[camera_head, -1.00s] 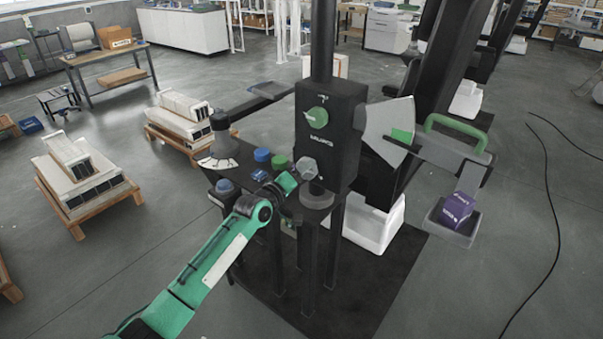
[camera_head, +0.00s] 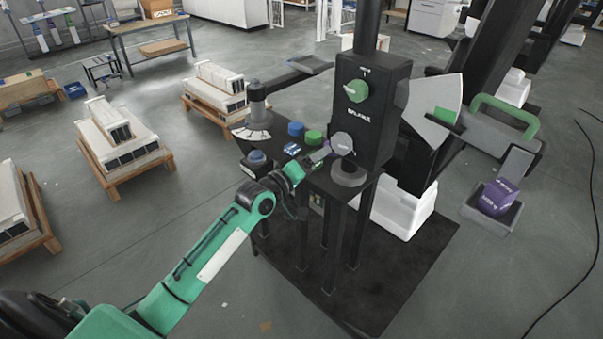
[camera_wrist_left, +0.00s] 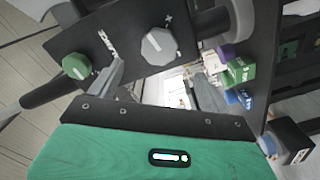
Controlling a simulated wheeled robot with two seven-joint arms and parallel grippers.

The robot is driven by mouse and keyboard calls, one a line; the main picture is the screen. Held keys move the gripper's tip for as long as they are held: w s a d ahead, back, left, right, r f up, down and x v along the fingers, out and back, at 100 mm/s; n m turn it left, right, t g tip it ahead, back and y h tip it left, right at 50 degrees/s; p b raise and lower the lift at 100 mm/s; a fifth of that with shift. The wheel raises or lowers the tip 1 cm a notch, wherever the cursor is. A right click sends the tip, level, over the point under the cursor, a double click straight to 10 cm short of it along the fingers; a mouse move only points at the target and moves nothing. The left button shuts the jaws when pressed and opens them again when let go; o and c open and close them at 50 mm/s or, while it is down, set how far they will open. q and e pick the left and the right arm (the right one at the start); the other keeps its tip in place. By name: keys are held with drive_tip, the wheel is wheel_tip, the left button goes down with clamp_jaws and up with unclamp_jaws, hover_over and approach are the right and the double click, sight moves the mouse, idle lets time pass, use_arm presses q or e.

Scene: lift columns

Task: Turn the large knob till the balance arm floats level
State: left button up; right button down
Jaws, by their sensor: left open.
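A black box labelled BALANCE carries a green knob (camera_head: 354,90) high up and a grey faceted knob (camera_head: 341,143) low down. In the left wrist view the grey knob (camera_wrist_left: 158,45) has a plus mark beside it. My left gripper (camera_head: 322,155) is open just left of the grey knob; I cannot tell whether it touches. Its fingers (camera_wrist_left: 162,85) show empty in the wrist view. The grey balance arm (camera_head: 485,128), with a green handle (camera_head: 505,112), slopes down to the right from a pale fan-shaped plate (camera_head: 433,100). A purple box (camera_head: 497,197) sits in its pan (camera_head: 478,213).
Pallets with pale blocks (camera_head: 118,135) stand on the floor at left. A black cable (camera_head: 575,215) lies at right.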

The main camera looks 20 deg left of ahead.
use_arm(q)
drive_tip(key=v, duration=0.4)
drive_tip(key=shift+s+a+b, duration=0.1)
drive_tip(key=shift+s+b, duration=0.25)
drive_tip(key=shift+b, duration=0.05)
drive_tip(key=s+a+f+m+g+y, duration=0.1)
drive_tip(key=s+a+f+g+y, duration=0.15)
drive_tip(key=f, duration=1.45)
drive_tip(key=s+a+f+g+y, duration=0.2)
drive_tip(key=f+g, duration=0.1)
drive_tip(key=f, duration=1.4)
drive_tip(key=s+f+m+g+y, duration=0.1)
drive_tip(key=s+f+m+g, duration=0.1)
drive_tip(key=s+f, duration=0.7)
drive_tip(key=s+f+m+g, duration=0.1)
drive_tip(key=s+f+g, duration=0.1)
drive_tip(key=s+f, duration=0.7)
drive_tip(key=s+d+f+m+g, duration=0.2)
drive_tip(key=s+f, duration=0.4)
drive_tip(key=s, duration=0.5)
drive_tip(key=s+d+f+m+g, duration=0.1)
drive_tip(key=s+f+m+g, duration=0.1)
drive_tip(key=s+f, duration=0.4)
drive_tip(key=s+d+f+m+g, duration=0.2)
drive_tip(key=s+f, duration=0.5)
drive_tip(key=s, duration=0.9)
drive_tip(key=shift+s+d+y, duration=0.25)
drive_tip(key=shift+d+y, duration=0.1)
drive_tip(key=shift+d, duration=0.05)
